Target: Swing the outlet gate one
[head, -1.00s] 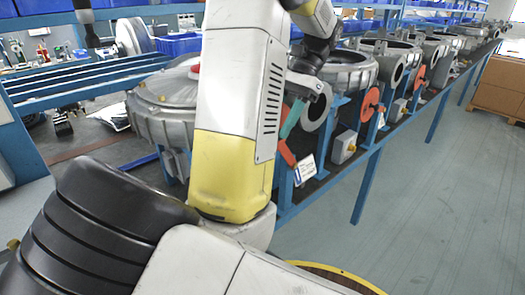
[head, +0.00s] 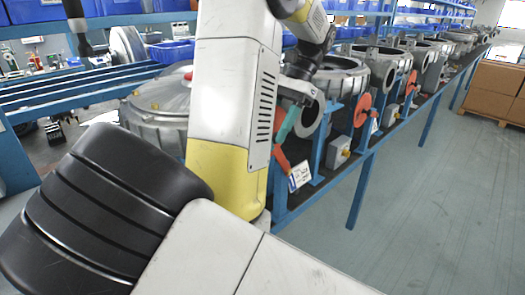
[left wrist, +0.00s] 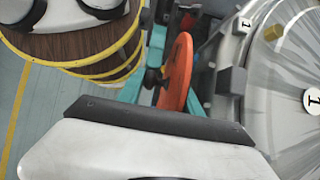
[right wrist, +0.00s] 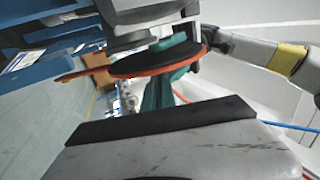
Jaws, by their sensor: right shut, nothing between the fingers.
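Outlet gate one is an orange disc (head: 279,121), partly hidden behind my large foreground arm in the head view. It shows nearly edge-on in the left wrist view (left wrist: 178,70) and as a flat disc in the right wrist view (right wrist: 155,62). My left gripper (head: 290,124) comes down from above at the gate. Its teal fingers stand apart on either side of the disc in the left wrist view (left wrist: 165,98); contact is unclear. My right gripper (right wrist: 163,92) is shut and empty, close to the disc's edge; in the head view it is hidden.
The grey blower housing (head: 158,112) lies left of the gate, and a "1" label (left wrist: 312,101) shows in the left wrist view. More blowers with orange gates (head: 362,110) line the blue bench to the right. The floor (head: 440,200) is clear at right; cardboard boxes (head: 497,90) stand beyond.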

